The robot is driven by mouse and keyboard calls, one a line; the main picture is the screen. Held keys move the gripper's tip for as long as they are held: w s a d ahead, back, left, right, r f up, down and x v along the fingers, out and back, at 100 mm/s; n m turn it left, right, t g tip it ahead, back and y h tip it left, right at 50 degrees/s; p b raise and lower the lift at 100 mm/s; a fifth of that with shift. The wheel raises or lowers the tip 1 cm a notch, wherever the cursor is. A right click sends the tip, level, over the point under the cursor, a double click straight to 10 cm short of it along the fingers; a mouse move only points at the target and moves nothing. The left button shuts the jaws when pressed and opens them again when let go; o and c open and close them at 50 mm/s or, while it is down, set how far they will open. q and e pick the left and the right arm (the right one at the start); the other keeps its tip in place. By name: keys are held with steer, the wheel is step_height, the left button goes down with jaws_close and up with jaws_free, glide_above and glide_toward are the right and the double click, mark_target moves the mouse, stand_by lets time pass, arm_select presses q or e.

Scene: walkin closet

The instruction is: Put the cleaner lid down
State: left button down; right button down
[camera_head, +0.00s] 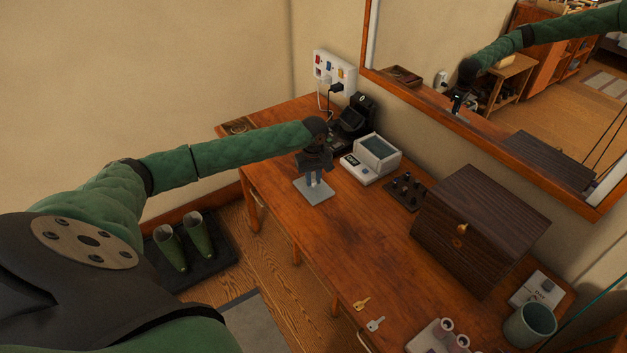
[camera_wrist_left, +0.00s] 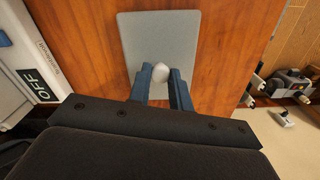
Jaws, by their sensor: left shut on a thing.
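The cleaner lid (camera_head: 313,193) is a flat grey rectangular plate with a pale knob. My left gripper (camera_head: 315,178) points down and is shut on the knob. In the left wrist view the lid (camera_wrist_left: 158,35) lies flat beyond the fingers (camera_wrist_left: 160,80), with the knob between them. The lid is over the wooden table's left part; I cannot tell if it touches the wood. The cleaner (camera_head: 374,157), a white box with an open basin, stands behind and right of the lid; its side with an OFF label shows in the wrist view (camera_wrist_left: 20,75). My right gripper is not in view.
The wooden table (camera_head: 335,235) is bare in front of the lid. A black machine (camera_head: 350,120) stands behind it. To the right are a dark stand (camera_head: 405,190), a dark wooden box (camera_head: 478,225), keys (camera_head: 375,324) and a green mug (camera_head: 530,325). A mirror (camera_head: 500,90) hangs behind.

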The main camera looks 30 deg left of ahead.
mark_target(314, 181)
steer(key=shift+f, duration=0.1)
arm_select(q)
steer(key=c, duration=1.3)
jaws_free()
steer(key=shift+f, duration=0.1)
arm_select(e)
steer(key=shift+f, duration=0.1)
arm_select(q)
step_height(314, 181, up, 6)
steer(key=p, duration=0.6)
steer(key=shift+r, duration=0.25)
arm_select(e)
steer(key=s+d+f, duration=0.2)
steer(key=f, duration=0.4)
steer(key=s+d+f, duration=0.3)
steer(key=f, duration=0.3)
arm_select(q)
step_height(314, 181, up, 6)
steer(key=p, duration=0.6)
steer(key=shift+f, duration=0.15)
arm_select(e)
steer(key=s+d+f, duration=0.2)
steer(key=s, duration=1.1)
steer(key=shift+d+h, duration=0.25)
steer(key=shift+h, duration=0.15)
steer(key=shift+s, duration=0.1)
